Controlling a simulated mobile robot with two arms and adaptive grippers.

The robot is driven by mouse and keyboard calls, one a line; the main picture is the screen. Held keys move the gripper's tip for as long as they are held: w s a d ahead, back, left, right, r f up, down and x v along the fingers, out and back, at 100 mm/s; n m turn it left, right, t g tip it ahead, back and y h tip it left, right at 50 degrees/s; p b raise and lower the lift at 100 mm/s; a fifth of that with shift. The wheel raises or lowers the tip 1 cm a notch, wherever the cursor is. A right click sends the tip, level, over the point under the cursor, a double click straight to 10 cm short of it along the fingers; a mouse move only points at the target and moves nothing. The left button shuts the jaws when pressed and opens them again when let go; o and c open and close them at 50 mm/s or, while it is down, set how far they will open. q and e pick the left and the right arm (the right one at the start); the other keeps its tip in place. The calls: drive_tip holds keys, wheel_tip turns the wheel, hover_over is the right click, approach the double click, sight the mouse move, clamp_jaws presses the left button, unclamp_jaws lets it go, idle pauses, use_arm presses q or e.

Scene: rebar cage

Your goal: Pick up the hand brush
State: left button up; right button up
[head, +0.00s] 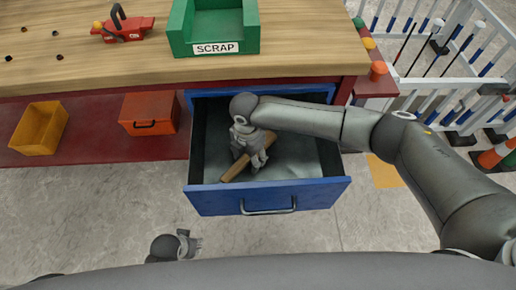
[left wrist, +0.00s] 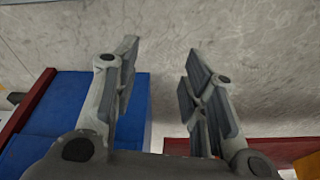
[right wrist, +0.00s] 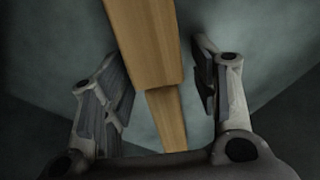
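The hand brush (head: 236,168) shows as a light wooden bar lying diagonally in the open blue drawer (head: 268,199). My right gripper (head: 256,162) is down in the drawer over the brush and hides part of it. In the right wrist view the wooden brush (right wrist: 150,45) runs between the two fingers of my right gripper (right wrist: 158,52), which are open with gaps beside the wood. No bristles show. My left gripper (head: 190,244) is low in front of the drawer. In the left wrist view my left gripper (left wrist: 162,58) is open and empty above the floor.
The wooden workbench (head: 80,75) carries a green scrap bin (head: 213,30) and a red tool (head: 124,28). A yellow bin (head: 40,128) and an orange bin (head: 149,113) sit on the red shelf at left. White fencing (head: 470,55) stands at right. The floor in front is clear.

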clamp_jaws()
drive_tip(key=shift+r, duration=0.25)
use_arm(q)
drive_tip(key=s+f+p, duration=0.2)
drive_tip(key=s+f, duration=0.1)
drive_tip(key=f, duration=0.3)
drive_tip(key=shift+s+a+g, duration=0.25)
drive_tip(key=shift+s+g, duration=0.05)
drive_tip(key=shift+s, duration=0.05)
use_arm(e)
wheel_tip(320, 180, up, 10)
drive_tip(key=shift+f, duration=0.2)
drive_tip(key=shift+c, duration=1.9)
unclamp_jaws()
use_arm(q)
drive_tip(key=shift+r, duration=0.1)
use_arm(e)
drive_tip(key=c, duration=0.4)
